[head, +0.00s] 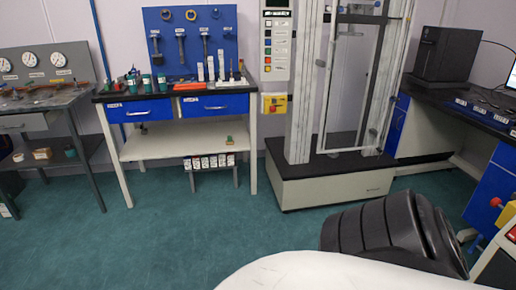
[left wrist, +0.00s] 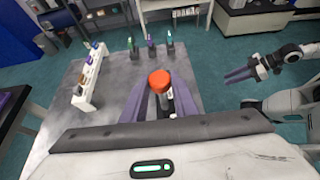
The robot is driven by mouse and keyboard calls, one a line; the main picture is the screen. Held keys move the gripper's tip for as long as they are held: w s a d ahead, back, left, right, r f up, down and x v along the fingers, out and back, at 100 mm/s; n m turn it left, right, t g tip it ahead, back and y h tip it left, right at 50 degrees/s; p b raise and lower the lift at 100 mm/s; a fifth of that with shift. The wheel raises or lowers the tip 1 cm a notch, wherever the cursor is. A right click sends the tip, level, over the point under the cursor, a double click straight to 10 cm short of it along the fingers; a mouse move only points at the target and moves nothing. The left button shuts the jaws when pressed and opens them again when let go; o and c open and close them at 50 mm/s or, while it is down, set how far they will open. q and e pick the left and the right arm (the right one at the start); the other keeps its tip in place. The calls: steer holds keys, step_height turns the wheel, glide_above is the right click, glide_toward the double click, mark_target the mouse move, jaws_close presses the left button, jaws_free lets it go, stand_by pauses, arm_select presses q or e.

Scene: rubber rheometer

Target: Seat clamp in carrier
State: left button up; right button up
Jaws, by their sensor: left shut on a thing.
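In the left wrist view my left gripper (left wrist: 160,103) has its purple fingers shut on a clamp (left wrist: 160,80) with a round orange top and a grey body. The clamp is above a grey table top, and its lower end is hidden by the fingers and wrist. A white rack (left wrist: 88,82), possibly the carrier, stands to the left with small coloured items along it. My right gripper (left wrist: 238,76) is at the right, apart from the clamp; its finger gap is unclear. Neither gripper shows in the head view.
Behind the clamp, small dark-based holders with green and purple parts (left wrist: 150,47) stand in a row on the grey table (left wrist: 112,112). The head view shows a tool bench (head: 180,98), a tall test frame (head: 335,180) and open green floor (head: 200,230).

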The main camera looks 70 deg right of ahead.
arm_select(q)
steer(key=shift+r+p, duration=1.25)
steer(key=shift+r, duration=1.15)
steer(key=shift+s+f, duration=0.1)
